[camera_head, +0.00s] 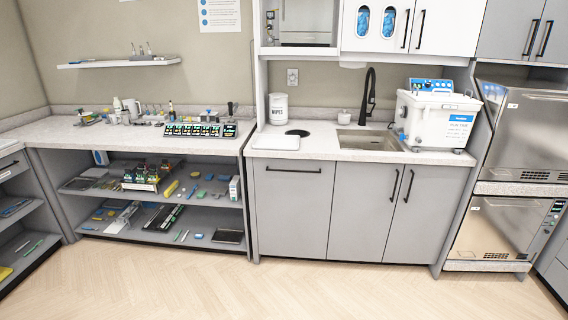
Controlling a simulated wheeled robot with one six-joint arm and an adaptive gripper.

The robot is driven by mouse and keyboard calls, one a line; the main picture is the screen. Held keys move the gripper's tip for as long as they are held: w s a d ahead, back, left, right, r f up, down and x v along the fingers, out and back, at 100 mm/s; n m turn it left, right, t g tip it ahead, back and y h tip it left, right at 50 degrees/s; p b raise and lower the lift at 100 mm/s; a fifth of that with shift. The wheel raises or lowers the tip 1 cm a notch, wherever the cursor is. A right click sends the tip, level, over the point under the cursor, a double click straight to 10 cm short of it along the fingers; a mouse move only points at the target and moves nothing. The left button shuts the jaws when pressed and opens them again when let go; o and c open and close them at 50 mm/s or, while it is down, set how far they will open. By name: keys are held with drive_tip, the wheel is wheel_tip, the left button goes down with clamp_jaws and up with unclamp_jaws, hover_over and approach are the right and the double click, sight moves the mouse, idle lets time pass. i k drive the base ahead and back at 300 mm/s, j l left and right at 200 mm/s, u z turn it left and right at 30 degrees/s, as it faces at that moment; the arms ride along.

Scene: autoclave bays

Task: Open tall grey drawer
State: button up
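A tall grey drawer (291,211) is in the base cabinet, left of the sink. Its front runs from just under the counter almost to the floor and sits flush with the cabinet, so it looks shut. A black horizontal bar handle (293,170) is near its top edge. My gripper is not in view.
Two grey doors (370,211) with black vertical handles are right of the drawer. Open shelves (150,226) with many small items stand at left, steel autoclaves (503,228) at right. A white machine (437,122) stands on the counter. The wooden floor (260,290) in front is clear.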

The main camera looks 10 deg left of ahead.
sight(293, 196)
drive_tip(key=i+j, duration=0.25)
drive_tip(key=i, duration=0.2)
drive_tip(key=i+j, duration=0.25)
drive_tip(key=i, duration=0.15)
drive_tip(key=i+j+u, duration=0.1)
drive_tip(key=i+j, duration=0.15)
drive_tip(key=i, duration=0.2)
drive_tip(key=i+j, duration=0.2)
drive_tip(key=i, duration=0.25)
drive_tip(key=i+j, duration=0.25)
drive_tip(key=i, duration=0.2)
drive_tip(key=i+j+u, duration=0.1)
drive_tip(key=i, duration=0.35)
drive_tip(key=j, duration=0.1)
